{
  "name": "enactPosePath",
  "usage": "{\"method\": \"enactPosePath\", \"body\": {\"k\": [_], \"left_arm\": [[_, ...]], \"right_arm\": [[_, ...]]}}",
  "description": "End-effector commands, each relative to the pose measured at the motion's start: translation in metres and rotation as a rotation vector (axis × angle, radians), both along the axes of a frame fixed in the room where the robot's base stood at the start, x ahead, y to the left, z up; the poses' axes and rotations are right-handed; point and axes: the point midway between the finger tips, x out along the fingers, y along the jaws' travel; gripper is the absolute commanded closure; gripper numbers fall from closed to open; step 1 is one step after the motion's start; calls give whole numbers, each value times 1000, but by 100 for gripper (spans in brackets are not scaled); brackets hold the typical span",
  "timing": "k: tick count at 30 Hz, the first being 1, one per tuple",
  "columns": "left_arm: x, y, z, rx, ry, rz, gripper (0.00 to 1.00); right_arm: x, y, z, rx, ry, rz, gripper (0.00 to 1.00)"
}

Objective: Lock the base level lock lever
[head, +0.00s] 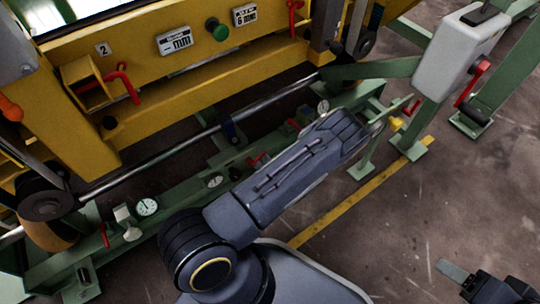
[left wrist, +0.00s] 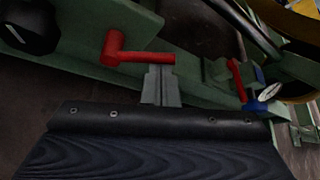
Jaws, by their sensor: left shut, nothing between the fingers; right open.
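A red lever (left wrist: 137,56) with a thick round hub is on a green beam in the left wrist view. My left gripper (left wrist: 160,72) is shut and empty, with its fingertips close to the lever's thin arm; I cannot tell whether they touch. In the head view my left arm hides its fingers. A second red lever (left wrist: 237,80) is further right, by a blue part. The head view shows red levers on the low green beam (head: 255,160); I cannot tell which one is at my fingertips. My right gripper (head: 468,277) is open and empty at the bottom right.
A yellow machine frame (head: 200,90) with a steel rod (head: 190,140) fills the upper left. Dial gauges (head: 147,207) sit along the green beam. A grey box with a red handle (head: 473,82) stands at upper right.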

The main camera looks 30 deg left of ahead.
Motion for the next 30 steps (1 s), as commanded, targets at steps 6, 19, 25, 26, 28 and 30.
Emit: {"method": "enactPosePath", "body": {"k": [6,19,25,26,28,30], "left_arm": [[-14,5,9,-64,-156,5,100],[-29,11,21,-105,-254,3,100],[-34,13,22,-103,-254,3,100],[-35,13,23,-103,-254,3,100],[-36,14,23,-103,-254,3,100],[-37,14,22,-103,-254,3,100]], "right_arm": [[0,0,14,0,0,0,38],[0,0,32,0,0,0,38],[0,0,38,0,0,0,38],[0,0,38,0,0,0,38],[0,0,39,0,0,0,38],[0,0,40,0,0,0,38]]}}
